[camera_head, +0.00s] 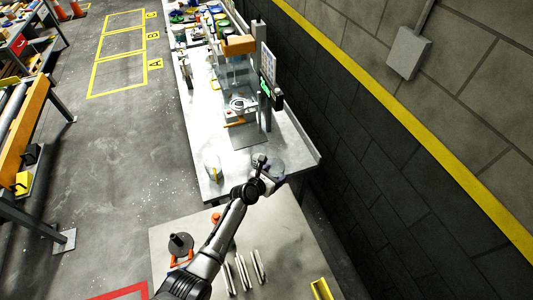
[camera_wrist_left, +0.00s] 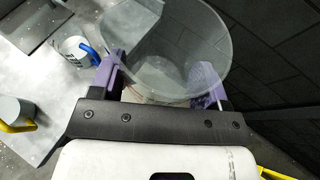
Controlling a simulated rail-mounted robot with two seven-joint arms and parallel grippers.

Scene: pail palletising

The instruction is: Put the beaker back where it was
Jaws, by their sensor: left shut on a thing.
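My left gripper (camera_head: 264,174) is at the near end of the long grey bench in the head view. It is shut on a clear beaker (camera_head: 274,167), which sits just beyond and between the fingers. In the left wrist view the purple fingers (camera_wrist_left: 157,80) are on either side of the beaker (camera_wrist_left: 182,40), whose wide round rim faces the camera. I cannot tell whether the beaker's base touches the bench. My right gripper is not in view.
The left wrist view also shows a white container with a blue handle (camera_wrist_left: 77,50). A machine with an orange top (camera_head: 238,45) stands farther along. A dark wall borders the right.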

